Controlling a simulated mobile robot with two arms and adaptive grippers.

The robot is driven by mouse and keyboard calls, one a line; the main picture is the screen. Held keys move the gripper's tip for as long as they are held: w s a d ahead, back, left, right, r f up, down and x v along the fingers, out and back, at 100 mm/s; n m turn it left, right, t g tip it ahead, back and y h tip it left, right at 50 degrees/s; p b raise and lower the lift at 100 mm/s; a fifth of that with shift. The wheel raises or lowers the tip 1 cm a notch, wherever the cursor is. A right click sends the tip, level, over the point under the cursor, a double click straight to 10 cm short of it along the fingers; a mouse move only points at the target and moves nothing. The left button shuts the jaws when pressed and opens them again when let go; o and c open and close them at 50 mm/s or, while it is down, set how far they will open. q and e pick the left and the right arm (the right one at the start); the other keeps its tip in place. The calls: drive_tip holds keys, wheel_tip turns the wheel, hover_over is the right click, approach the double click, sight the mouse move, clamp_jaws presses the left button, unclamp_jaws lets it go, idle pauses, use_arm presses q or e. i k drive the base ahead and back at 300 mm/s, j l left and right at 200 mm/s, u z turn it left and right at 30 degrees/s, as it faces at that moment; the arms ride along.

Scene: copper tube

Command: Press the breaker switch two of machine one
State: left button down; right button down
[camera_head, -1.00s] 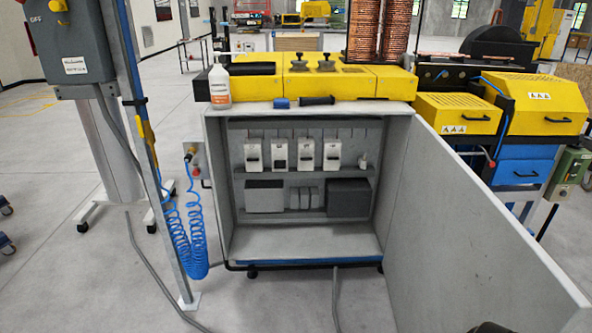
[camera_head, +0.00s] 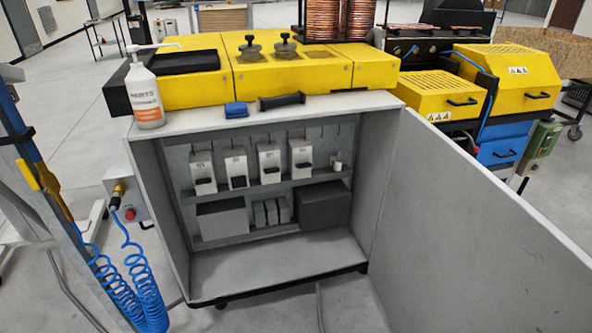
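The open grey cabinet (camera_head: 265,280) of the yellow-topped machine (camera_head: 290,75) stands in front of me in the head view. On its upper inner shelf is a row of several white breakers with dark switches. The second breaker from the left (camera_head: 236,166) has its dark switch (camera_head: 239,182) low on its front, a little lower than its neighbours' switches. The label marks are too small to read. The cabinet door (camera_head: 465,235) is swung wide open to the right. Neither of my grippers shows in this view.
A white pump bottle (camera_head: 144,95), a blue object (camera_head: 236,110) and a black handle-like object (camera_head: 281,101) lie or stand on the cabinet's top edge. A blue post with a coiled blue hose (camera_head: 140,290) is at the left. The open door blocks the right side.

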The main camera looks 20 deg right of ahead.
sight(240, 181)
drive_tip(key=i+z, duration=0.35)
drive_tip(key=i+j+z, duration=0.1)
drive_tip(key=i+z, duration=0.25)
drive_tip(key=i, duration=0.15)
drive_tip(key=i+j+z, duration=0.2)
drive_tip(key=i+z, duration=0.15)
drive_tip(key=i, duration=0.1)
